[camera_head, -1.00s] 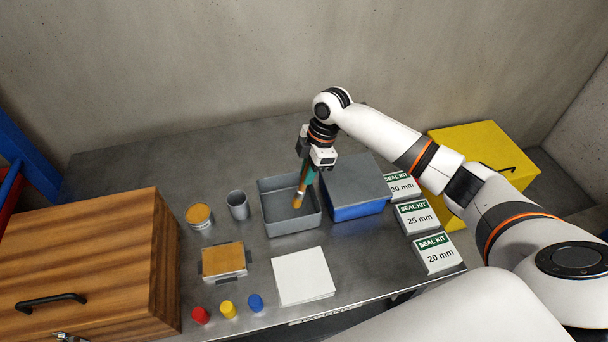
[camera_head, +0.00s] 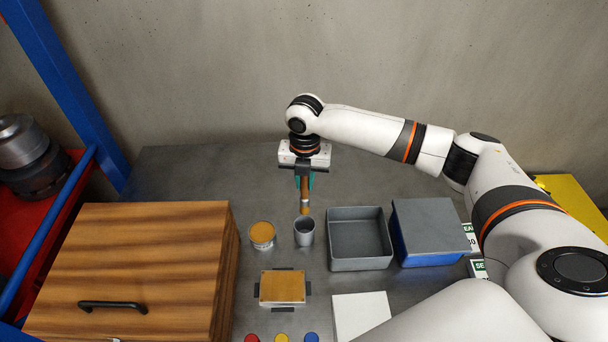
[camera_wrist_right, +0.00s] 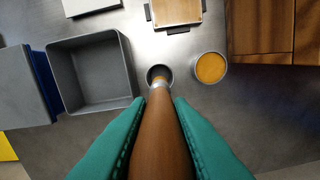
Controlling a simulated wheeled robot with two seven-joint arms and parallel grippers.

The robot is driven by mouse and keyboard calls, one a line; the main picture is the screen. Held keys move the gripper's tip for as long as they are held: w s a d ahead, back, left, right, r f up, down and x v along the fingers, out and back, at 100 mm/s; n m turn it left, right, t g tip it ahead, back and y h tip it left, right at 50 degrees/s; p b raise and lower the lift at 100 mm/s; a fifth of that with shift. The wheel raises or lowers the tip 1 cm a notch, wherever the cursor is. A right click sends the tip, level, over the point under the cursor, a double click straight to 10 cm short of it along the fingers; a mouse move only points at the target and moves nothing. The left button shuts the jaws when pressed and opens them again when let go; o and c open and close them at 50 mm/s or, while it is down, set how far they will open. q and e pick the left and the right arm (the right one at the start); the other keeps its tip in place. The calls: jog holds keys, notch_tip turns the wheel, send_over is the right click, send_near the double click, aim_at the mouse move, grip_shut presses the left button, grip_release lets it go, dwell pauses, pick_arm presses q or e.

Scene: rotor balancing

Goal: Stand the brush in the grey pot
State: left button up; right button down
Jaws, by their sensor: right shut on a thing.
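My right gripper (camera_head: 304,181) is shut on the brush (camera_head: 305,196), which hangs upright with its bristle end down. In the head view the brush's lower end is just behind and above the rim of the grey pot (camera_head: 304,236), a small open cylinder. In the right wrist view, the teal fingers (camera_wrist_right: 158,104) grip the brown handle (camera_wrist_right: 160,125). The brush's far end overlaps the mouth of the pot (camera_wrist_right: 151,72) there. I cannot tell whether the tip is inside the rim. My left gripper is not in view.
A tin with an orange-brown top (camera_head: 262,232) stands close left of the pot. An empty grey tray (camera_head: 343,265) and a blue box with a grey lid (camera_head: 430,252) are to the right. A wooden cabinet (camera_head: 140,245) is at left; a tan block (camera_head: 283,288) lies in front.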

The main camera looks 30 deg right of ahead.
aim_at(304, 205)
notch_tip(304, 205, down, 3)
jog(key=shift+r+b, duration=0.2)
jog(key=shift+b, duration=0.6)
jog(key=shift+f+b, duration=0.9)
jog(key=shift+b, duration=0.2)
jog(key=shift+f, duration=0.9)
jog(key=shift+f+b, duration=0.9)
jog(key=shift+f, duration=1.15)
